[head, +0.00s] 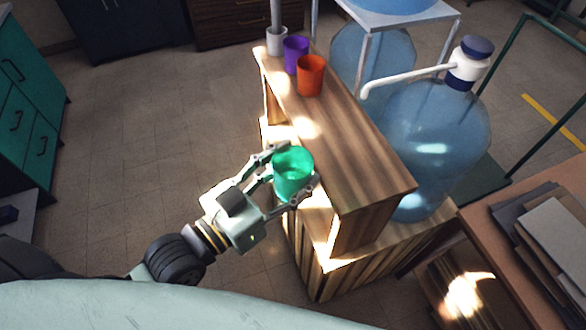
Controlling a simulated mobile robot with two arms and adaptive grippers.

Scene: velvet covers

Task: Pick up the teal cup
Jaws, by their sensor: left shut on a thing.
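The teal cup (293,174) is upright between the fingers of my left gripper (290,178), near the left edge of the wooden shelf top. My left gripper is shut on it, with one finger on each side. I cannot tell whether the cup's base is touching the wood or is held clear of it. My right gripper is not in view.
An orange cup (311,75), a purple cup (296,54) and a white cup (277,41) stand toward the far end of the wooden shelf (345,150). Large blue water bottles (432,130) stand behind it. Papers (555,235) lie at right. Open floor lies left.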

